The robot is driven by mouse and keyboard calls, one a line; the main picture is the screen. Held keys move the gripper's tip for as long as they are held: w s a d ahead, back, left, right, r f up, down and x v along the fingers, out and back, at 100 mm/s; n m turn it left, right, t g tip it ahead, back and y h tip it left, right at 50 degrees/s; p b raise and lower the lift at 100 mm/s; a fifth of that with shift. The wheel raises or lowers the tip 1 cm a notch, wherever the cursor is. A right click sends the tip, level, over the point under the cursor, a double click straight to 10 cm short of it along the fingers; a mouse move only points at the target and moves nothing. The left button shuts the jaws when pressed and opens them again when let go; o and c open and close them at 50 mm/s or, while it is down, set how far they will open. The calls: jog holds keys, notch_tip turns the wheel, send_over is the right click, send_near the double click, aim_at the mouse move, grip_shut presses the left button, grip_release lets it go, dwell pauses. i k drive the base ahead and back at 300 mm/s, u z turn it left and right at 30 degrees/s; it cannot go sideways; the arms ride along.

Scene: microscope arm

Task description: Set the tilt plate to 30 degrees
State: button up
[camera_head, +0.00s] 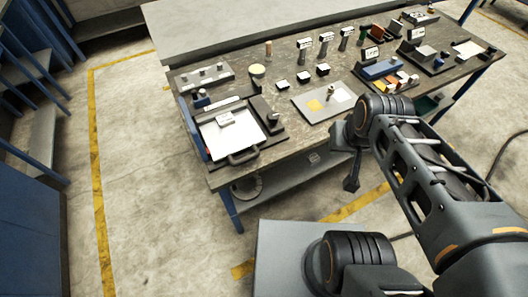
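What looks like the tilt plate (217,143) is a white plate in a dark frame at the front left of the workbench. A small white labelled block (225,119) sits on it, and a dark handle (243,157) sticks out at its front edge. A dark block (264,113) stands at its right side. Its angle cannot be read from here. My gripper (352,184) hangs off the bench's front edge, right of the plate and well apart from it. It is small and dark, and its fingers cannot be made out.
The workbench (290,140) carries several blocks, small stands and labelled fixtures to the right. A lower shelf (290,172) sits under the bench. The floor left of the bench is clear.

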aim_at(223, 143)
jog(key=z, duration=0.1)
jog(key=k, duration=1.15)
jog(key=u, duration=1.45)
jog(key=i, duration=0.5)
jog(key=z, duration=0.05)
